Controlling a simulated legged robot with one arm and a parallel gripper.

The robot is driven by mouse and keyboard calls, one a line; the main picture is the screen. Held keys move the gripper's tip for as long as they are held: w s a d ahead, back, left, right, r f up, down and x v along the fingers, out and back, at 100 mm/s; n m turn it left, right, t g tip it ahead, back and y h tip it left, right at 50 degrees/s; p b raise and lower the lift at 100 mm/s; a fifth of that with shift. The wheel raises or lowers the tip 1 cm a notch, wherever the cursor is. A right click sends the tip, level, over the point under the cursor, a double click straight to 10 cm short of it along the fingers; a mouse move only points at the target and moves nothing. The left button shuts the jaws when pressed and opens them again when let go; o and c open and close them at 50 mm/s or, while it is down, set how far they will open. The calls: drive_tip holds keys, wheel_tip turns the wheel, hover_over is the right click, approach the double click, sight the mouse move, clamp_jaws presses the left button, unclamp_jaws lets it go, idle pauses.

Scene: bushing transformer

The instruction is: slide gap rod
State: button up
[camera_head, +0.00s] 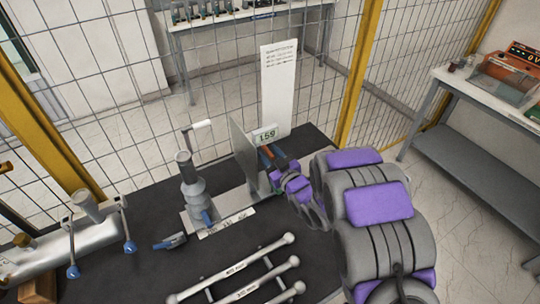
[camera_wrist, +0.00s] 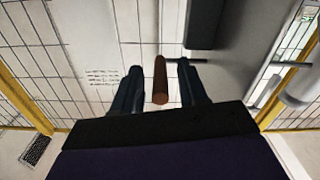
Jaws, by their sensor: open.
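A reddish-brown rod (camera_wrist: 160,82), which looks like the gap rod, shows end-on between the two dark fingers of my gripper (camera_wrist: 159,68) in the wrist view. The fingers stand open with a gap on each side of it. In the head view my gripper (camera_head: 276,162) is beside a grey upright plate (camera_head: 243,154) with a small display (camera_head: 265,135) reading about 159. The rod's brown tip (camera_head: 266,151) shows there near the fingers. The rest of the rod is hidden by the gripper and plate.
A grey pump-like cylinder (camera_head: 191,185) with a handle stands left of the plate. Several labelled rods (camera_head: 235,265) lie on the dark table in front. A metal tube (camera_head: 70,247) is at left. Wire fence (camera_head: 225,90) rises behind. A side table (camera_head: 480,95) stands at right.

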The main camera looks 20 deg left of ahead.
drive_tip(key=shift+c, duration=0.3)
clamp_jaws()
idle(0.4)
